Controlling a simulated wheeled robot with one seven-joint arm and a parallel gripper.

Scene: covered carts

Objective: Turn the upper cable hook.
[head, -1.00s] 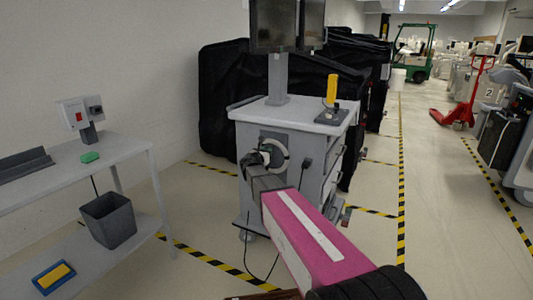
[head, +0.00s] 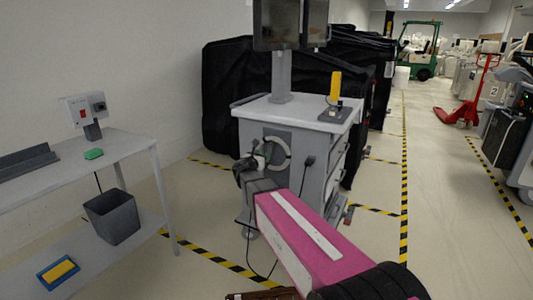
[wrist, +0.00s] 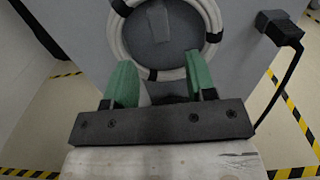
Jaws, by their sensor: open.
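A pale cable coil (head: 284,150) hangs on the front panel of the grey cart (head: 310,160), and its ring also shows in the wrist view (wrist: 215,15). My gripper (head: 246,168) is in front of the panel, at the coil's lower left in the head view. In the wrist view its green fingers (wrist: 160,72) are apart, with nothing between them but the lower part of the coil beyond. I cannot tell whether they touch it.
A black plug with a cable (wrist: 280,28) sits on the panel right of the coil. A side table (head: 120,150) with a bin (head: 112,216) stands at left. Black covered carts (head: 225,100) stand behind.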

